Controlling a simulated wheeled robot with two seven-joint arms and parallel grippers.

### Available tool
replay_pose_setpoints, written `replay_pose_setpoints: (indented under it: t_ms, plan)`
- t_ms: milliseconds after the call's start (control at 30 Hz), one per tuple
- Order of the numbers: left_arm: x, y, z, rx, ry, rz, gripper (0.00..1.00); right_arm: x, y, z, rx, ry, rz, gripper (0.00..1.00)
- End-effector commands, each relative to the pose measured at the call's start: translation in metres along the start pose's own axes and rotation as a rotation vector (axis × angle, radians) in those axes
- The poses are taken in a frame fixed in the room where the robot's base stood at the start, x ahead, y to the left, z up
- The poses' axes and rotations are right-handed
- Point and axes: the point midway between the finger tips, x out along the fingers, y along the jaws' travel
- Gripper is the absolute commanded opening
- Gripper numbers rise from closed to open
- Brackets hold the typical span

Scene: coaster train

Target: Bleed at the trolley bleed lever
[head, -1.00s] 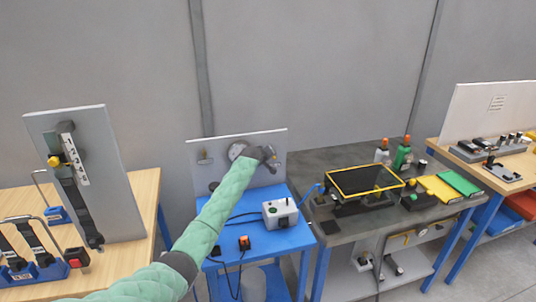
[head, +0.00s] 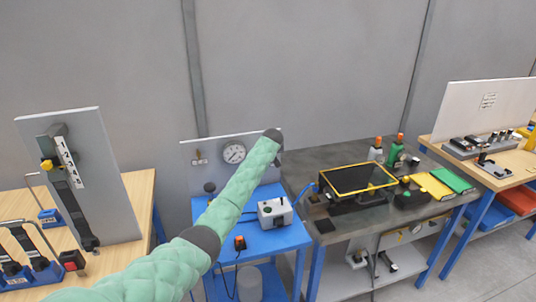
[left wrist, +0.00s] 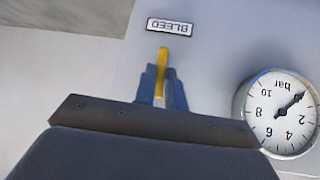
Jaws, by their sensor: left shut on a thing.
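The bleed lever (left wrist: 162,57) is a yellow bar under an upside-down BLEED label (left wrist: 169,26) in the left wrist view. My left gripper (left wrist: 163,82) is shut on it, with a blue finger on each side. In the head view my left gripper (head: 274,139) is at the upper right of the grey trolley panel (head: 213,146) and hides the lever. A round bar gauge (head: 233,152) is left of the gripper there. It also shows in the left wrist view (left wrist: 277,126), its needle near the low end. My right gripper is out of view.
The blue trolley (head: 265,240) carries a grey box (head: 275,213) and an orange switch (head: 239,243). A wooden bench (head: 147,205) with an upright board stands left. A dark workbench (head: 325,157) with a yellow-framed screen (head: 360,179) stands right.

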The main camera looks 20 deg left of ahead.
Motion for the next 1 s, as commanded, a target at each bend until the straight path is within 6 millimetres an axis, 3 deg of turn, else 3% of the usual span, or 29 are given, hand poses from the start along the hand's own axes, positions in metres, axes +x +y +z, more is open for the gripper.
replay_pose_setpoints:
  t_ms: [600,633,700,1000]
  plan:
    - [0.0014,0.0021,0.0021,0.028,-0.011,-0.028,0.00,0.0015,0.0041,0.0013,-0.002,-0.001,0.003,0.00]
    - [0.0014,0.0021,0.0022,0.028,-0.011,-0.028,0.18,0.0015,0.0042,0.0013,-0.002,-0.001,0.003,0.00]
    - [0.0013,0.0021,0.0020,0.028,-0.011,-0.027,0.32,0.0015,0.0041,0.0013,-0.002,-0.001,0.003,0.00]
    - [0.0005,0.0020,0.0008,0.027,-0.009,-0.027,0.34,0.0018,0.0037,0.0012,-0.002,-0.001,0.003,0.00]
